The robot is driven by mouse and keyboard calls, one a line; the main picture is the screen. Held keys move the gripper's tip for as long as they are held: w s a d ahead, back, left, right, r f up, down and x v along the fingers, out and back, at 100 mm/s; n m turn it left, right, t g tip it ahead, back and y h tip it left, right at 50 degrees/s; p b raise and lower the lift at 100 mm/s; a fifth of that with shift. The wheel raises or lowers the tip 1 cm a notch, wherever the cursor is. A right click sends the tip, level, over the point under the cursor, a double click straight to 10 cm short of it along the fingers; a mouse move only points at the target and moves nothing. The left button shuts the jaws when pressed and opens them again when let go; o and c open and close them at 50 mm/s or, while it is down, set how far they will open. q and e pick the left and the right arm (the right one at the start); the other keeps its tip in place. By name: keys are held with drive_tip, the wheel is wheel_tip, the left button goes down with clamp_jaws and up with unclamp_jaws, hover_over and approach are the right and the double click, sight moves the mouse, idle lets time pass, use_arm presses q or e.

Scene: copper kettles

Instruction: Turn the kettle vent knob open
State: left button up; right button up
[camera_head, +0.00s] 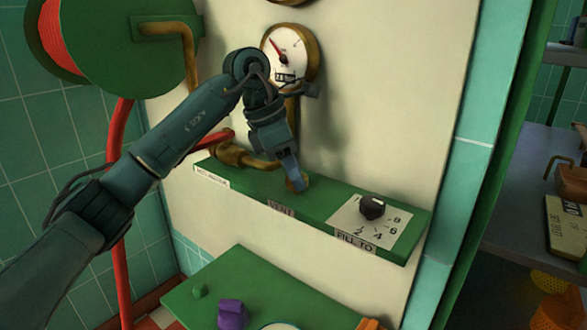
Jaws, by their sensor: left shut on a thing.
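The vent knob (299,185) is a small brass-coloured piece on the green shelf, just behind the label "VENT" (281,208). My left gripper (293,176) points down over it from above, its fingers shut on the knob. The fingers hide much of the knob, and its turn angle cannot be told. My right gripper is not in view.
To the right on the green shelf (325,205) is a black dial (372,207) on a white numbered plate marked "FILL TO". A brass pipe and a gauge (287,55) are behind my arm. Below, a green table (265,285) holds a purple object (232,314).

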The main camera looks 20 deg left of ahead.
use_arm(q)
drive_tip(key=shift+c, duration=1.1)
